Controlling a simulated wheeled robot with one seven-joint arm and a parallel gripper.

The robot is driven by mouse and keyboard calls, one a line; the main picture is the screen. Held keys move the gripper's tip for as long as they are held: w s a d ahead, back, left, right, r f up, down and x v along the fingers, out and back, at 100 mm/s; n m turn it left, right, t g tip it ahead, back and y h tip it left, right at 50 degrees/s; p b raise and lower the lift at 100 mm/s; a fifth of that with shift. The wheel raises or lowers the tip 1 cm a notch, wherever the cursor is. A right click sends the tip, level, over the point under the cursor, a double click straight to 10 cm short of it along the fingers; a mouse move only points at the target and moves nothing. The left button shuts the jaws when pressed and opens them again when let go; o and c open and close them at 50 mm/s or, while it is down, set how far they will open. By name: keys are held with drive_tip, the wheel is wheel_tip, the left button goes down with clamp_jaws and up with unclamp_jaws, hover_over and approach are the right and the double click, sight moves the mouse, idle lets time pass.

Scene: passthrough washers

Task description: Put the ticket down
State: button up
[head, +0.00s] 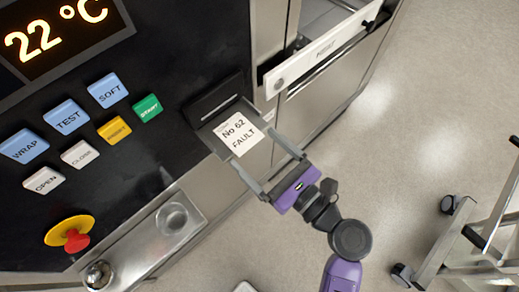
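The ticket (240,134) is a small white square printed "No 62 FAULT". It lies face up at the ticket slot (214,98) on the black machine panel, over a small grey tray below the slot. My gripper (250,145) reaches in from the lower right with its two grey fingers spread wide.
The panel has several labelled buttons (66,117), a red and yellow stop knob (71,233) and a lit display (60,35). A steel ledge (150,237) with a round recess runs below. An open drawer (325,45) is at top. A wheeled trolley (478,240) stands right on open floor.

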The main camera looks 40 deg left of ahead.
drive_tip(key=shift+f+b, duration=0.15)
drive_tip(key=shift+b, duration=0.35)
drive_tip(key=s+d+b, duration=0.1)
drive_tip(key=d, duration=0.6)
drive_tip(key=shift+d, duration=0.4)
drive_tip(key=shift+f, duration=0.1)
drive_tip(key=s+d+f+n+t+h, duration=0.2)
drive_tip(key=d+f+t+h, duration=0.4)
drive_tip(key=d, duration=0.4)
drive_tip(key=s+d+f+n+t+h, duration=0.25)
drive_tip(key=d+f+h, duration=0.25)
drive_tip(key=d+f, duration=0.35)
drive_tip(key=s+d+r+n+t+h, duration=0.2)
drive_tip(key=s+d+r+n+h, duration=0.1)
drive_tip(key=s+d+r+n, duration=0.1)
drive_tip(key=s+d+r+n+t+h, duration=0.2)
drive_tip(key=s+d+r+n, duration=0.3)
drive_tip(key=d, duration=0.3)
drive_tip(key=shift+d+n+h, duration=0.3)
drive_tip(key=shift+n+h, duration=0.15)
drive_tip(key=shift+h, duration=0.15)
drive_tip(key=shift+o, duration=0.6)
wheel_tip(320, 180, up, 6)
drive_tip(key=s+n+t, duration=0.1)
drive_tip(key=s+n, duration=0.1)
drive_tip(key=n, duration=0.2)
drive_tip(key=shift+s+f+h, duration=0.15)
drive_tip(key=shift+s+h, duration=0.05)
drive_tip(key=shift+h, duration=0.2)
